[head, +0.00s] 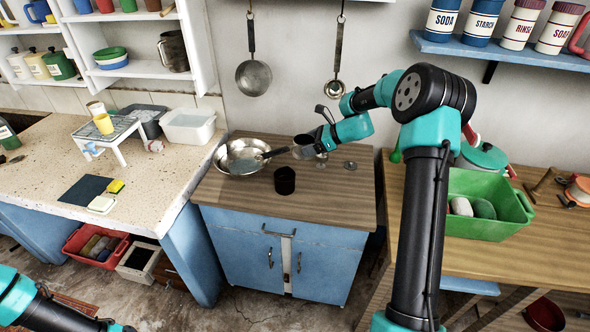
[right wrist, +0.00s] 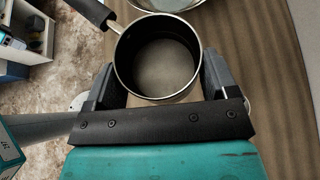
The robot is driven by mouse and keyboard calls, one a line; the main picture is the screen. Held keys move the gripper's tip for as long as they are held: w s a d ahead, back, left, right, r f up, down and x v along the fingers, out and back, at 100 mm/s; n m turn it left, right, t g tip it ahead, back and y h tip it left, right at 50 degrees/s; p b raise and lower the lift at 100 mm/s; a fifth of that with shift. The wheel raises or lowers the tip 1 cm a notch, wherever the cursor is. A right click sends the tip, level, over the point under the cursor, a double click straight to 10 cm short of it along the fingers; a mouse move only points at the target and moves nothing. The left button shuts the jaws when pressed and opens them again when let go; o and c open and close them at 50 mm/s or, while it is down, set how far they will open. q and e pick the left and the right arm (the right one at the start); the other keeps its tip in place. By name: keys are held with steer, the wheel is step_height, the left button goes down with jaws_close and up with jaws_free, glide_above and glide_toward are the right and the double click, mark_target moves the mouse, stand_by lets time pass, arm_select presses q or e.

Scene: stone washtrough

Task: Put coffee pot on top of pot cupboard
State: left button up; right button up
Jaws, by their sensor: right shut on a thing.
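The coffee pot (head: 304,152) is a small grey metal vessel with a long dark handle pointing left. My right gripper (head: 312,143) is shut on it over the wooden top of the pot cupboard (head: 225,197), which has blue doors. In the right wrist view, the open, empty coffee pot (right wrist: 158,62) sits upright between the fingers of the right gripper (right wrist: 160,85). I cannot tell whether its base touches the cupboard top. My left gripper (head: 122,328) is barely in view at the bottom left edge; its fingers cannot be made out.
A wide metal pan (head: 235,160) stands on the cupboard's back left, close to the coffee pot's handle. A black cup (head: 284,180) stands in front. A small round lid (head: 350,165) lies to the right. The cupboard top's front right is clear.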

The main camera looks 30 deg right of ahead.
glide_above(308, 182)
step_height(308, 182, down, 6)
steer(key=shift+f, duration=0.15)
stand_by(0.4)
steer(key=shift+s, duration=0.1)
steer(key=shift+f, duration=1.85)
steer(key=shift+f, duration=0.4)
steer(key=o, duration=1)
steer(key=shift+o, duration=0.2)
steer(key=shift+r, duration=0.1)
